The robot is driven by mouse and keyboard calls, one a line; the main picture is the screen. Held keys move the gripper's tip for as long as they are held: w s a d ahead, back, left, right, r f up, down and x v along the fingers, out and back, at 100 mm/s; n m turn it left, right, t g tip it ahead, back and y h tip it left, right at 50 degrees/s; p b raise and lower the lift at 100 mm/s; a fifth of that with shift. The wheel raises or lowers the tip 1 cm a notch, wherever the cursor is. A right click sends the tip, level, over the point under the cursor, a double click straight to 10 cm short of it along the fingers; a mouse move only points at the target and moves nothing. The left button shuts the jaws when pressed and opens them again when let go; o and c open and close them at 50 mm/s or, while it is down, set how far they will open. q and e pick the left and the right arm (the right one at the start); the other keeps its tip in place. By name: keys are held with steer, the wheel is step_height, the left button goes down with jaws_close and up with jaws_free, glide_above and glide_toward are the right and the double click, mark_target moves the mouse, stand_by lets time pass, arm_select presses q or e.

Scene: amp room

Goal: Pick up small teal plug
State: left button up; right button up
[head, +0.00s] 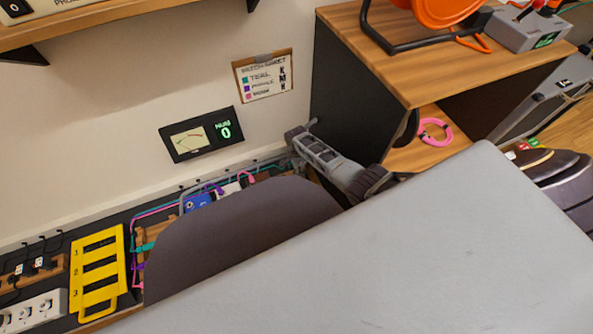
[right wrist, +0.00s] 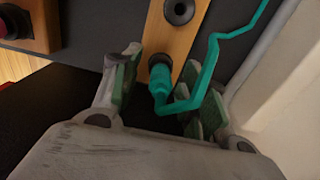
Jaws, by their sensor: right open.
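The small teal plug (right wrist: 158,84) sits at the near end of a wooden strip (right wrist: 170,45) in the right wrist view, with its teal cable (right wrist: 212,72) bending away to the right and up. My right gripper (right wrist: 160,90) is open, with one finger left of the plug and the other right of it beside the cable. I cannot tell whether either finger touches the plug. In the head view my right gripper (head: 298,146) is by the wall at the far end of the bench. The plug is not clear there. My left gripper is not in view.
A dark round socket (right wrist: 179,11) is above the plug. A grey pipe (right wrist: 262,62) and pale wall lie to the right.

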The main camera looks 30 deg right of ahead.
jaws_close()
steer(key=shift+r, duration=0.15)
stand_by(0.4)
steer(key=shift+r+p, duration=1.05)
steer(key=shift+r, duration=0.25)
step_height(320, 180, up, 6)
steer(key=p, duration=0.3)
steer(key=shift+f+p, duration=0.1)
steer(key=shift+p, duration=0.2)
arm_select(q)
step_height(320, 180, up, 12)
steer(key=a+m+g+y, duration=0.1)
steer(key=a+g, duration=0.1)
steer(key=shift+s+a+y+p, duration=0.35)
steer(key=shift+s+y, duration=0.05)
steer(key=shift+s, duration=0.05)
arm_select(e)
steer(key=shift+r, duration=0.7)
